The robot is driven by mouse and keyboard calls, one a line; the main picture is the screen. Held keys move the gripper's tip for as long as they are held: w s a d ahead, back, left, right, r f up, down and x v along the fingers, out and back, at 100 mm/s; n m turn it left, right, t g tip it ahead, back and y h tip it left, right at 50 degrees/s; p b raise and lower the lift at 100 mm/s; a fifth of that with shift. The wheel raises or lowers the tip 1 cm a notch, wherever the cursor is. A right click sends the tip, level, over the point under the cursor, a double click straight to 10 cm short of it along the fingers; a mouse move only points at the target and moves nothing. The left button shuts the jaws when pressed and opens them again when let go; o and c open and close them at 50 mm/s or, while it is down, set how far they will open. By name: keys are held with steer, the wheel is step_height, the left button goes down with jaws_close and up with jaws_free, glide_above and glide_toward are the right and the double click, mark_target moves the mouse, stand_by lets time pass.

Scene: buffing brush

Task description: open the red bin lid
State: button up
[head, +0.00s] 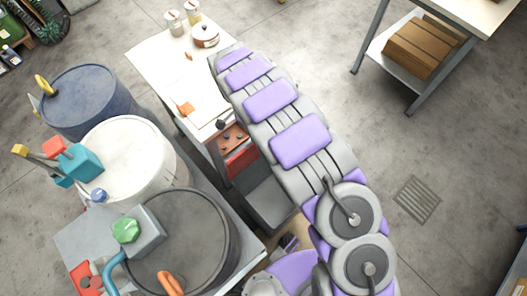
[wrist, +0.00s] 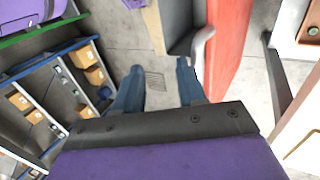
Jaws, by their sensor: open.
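In the wrist view, my gripper (wrist: 160,66) is open, with its two blue fingers apart and only floor visible between them. A long red panel (wrist: 230,45), which looks like the red bin's lid or front, stands ahead and to the right of the fingers. A curved grey handle (wrist: 201,48) is at its left edge, just beyond the right fingertip; whether they touch cannot be told. In the head view, a red part (head: 240,160) shows under the white table's edge, partly hidden by my own body. I cannot tell whether the lid is raised.
A white table (head: 150,58) holds a pot (head: 205,36) and cans. A blue drum (head: 88,97), a white drum (head: 125,150) and a dark drum (head: 180,245) crowd the left. Shelves with boxes (wrist: 90,75) stand at left in the wrist view.

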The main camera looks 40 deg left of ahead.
steer(key=s+d, duration=0.3)
steer(key=d, duration=0.3)
steer(key=shift+s+d+r+p, duration=0.2)
steer(key=shift+s+r+p, duration=0.2)
steer(key=shift+c, duration=0.5)
